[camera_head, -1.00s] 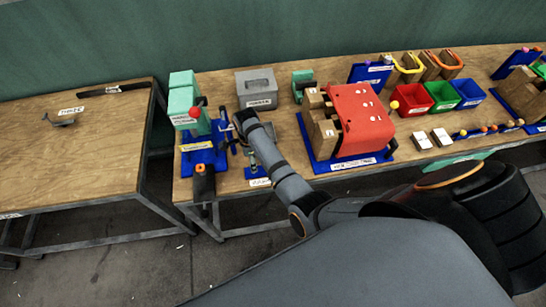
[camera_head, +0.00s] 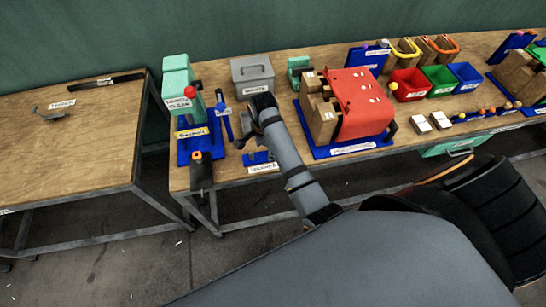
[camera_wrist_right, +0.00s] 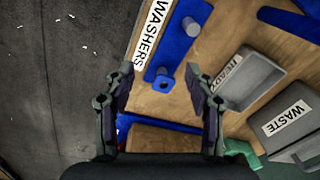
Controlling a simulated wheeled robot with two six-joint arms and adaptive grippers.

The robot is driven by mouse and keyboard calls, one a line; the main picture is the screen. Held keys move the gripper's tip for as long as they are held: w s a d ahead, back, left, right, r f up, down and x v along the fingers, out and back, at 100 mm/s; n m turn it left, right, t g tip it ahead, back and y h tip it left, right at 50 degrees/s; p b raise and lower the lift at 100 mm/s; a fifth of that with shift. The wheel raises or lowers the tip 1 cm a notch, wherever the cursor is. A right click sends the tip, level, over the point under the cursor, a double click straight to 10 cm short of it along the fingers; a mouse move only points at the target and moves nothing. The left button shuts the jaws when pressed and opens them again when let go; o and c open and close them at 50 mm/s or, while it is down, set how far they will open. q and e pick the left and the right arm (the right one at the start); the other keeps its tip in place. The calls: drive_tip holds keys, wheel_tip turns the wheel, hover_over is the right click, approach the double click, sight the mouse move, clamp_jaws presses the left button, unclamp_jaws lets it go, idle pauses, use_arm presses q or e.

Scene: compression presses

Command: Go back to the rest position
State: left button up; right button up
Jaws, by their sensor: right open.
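My right arm reaches up over the front of the workbench in the head view, with the right gripper (camera_head: 251,130) at its far end, between the tall green-and-blue press and the red press. The right wrist view shows the two fingers of this gripper (camera_wrist_right: 160,84) spread apart with nothing between them. They are above the bench near a blue fixture (camera_wrist_right: 182,35) with pegs and a label reading WASHERS (camera_wrist_right: 152,32). My left gripper is not in view.
A green-and-blue press (camera_head: 178,98) with a red knob stands to the left of the gripper, a red press (camera_head: 361,103) to its right. A grey waste box (camera_head: 252,76) is behind. Coloured bins (camera_head: 438,77) stand further right. A gap separates the left table (camera_head: 75,150) from the bench.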

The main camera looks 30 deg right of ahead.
drive_tip(key=f, duration=0.1)
drive_tip(key=s+d+n, duration=0.1)
drive_tip(key=f, duration=0.1)
drive_tip(key=shift+s+d+f+n, duration=0.25)
drive_tip(key=shift+s+f+n, duration=0.05)
drive_tip(key=shift+n, duration=0.1)
drive_tip(key=shift+s, duration=0.2)
